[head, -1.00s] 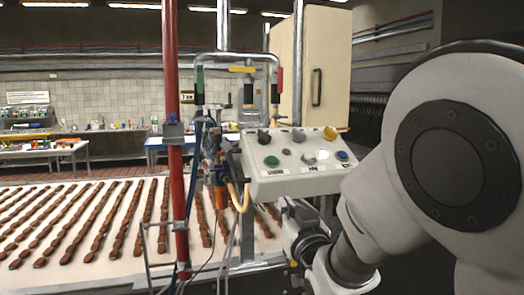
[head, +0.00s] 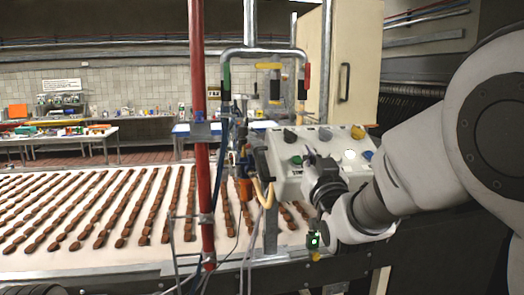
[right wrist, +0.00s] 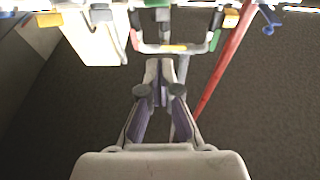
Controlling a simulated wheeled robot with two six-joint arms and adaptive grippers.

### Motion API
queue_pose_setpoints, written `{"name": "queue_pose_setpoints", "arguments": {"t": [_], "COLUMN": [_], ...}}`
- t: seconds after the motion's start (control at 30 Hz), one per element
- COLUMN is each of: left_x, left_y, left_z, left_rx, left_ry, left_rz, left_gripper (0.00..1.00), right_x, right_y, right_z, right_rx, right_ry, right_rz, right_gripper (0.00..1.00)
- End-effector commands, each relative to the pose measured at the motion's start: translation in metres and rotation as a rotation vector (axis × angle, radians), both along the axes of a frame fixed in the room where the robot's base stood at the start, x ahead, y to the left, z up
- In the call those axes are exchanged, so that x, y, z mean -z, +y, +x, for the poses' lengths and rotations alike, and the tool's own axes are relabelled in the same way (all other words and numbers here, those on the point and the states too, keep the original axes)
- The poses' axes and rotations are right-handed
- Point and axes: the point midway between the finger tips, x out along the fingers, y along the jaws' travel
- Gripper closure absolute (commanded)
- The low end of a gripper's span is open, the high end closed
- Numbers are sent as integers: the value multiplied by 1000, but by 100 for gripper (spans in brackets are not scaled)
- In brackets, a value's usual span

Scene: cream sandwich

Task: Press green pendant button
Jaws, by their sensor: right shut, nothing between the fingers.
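The pale control pendant (head: 285,178) stands near the middle of the head view, its sloped face carrying several buttons and knobs. The green button (head: 297,160) shows on the left part of that face. My right gripper (head: 309,155) is in front of the pendant, just right of the green button, and covers part of the face. Whether it touches the pendant is unclear. In the right wrist view its fingers (right wrist: 160,68) are together and empty. A green piece shows at the top edge there; I cannot tell whether it is the button. My left gripper is not in view.
A red pole (head: 200,120) and hanging cables stand left of the pendant. A conveyor (head: 110,262) with rows of brown bars runs behind. A pipe frame (head: 263,51) with coloured handles rises above the pendant. A cream cabinet (head: 355,60) stands behind it.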

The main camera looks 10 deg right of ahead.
Motion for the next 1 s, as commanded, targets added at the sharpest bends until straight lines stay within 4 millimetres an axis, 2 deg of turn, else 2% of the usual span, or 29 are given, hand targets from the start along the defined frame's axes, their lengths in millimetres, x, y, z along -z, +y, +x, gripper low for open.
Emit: {"name": "queue_pose_setpoints", "arguments": {"t": [0.03, 0.13, 0.23, 0.4, 0.77, 1.0], "left_x": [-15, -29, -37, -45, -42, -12], "left_y": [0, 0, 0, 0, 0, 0], "left_z": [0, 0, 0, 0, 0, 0], "left_rx": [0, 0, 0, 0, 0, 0], "left_ry": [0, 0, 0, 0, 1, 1], "left_rz": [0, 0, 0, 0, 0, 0], "left_gripper": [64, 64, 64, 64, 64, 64], "right_x": [-10, -16, 6, 22, 27, 47], "right_y": [-1, -1, -1, -1, -1, -1], "right_z": [12, 32, 41, 49, 50, 58], "right_rx": [0, 1, 1, 0, 0, 0], "right_ry": [2, 1, 8, 2, 0, -1], "right_rz": [2, 1, 0, 0, 0, 0], "right_gripper": [100, 100, 100, 100, 100, 100]}}
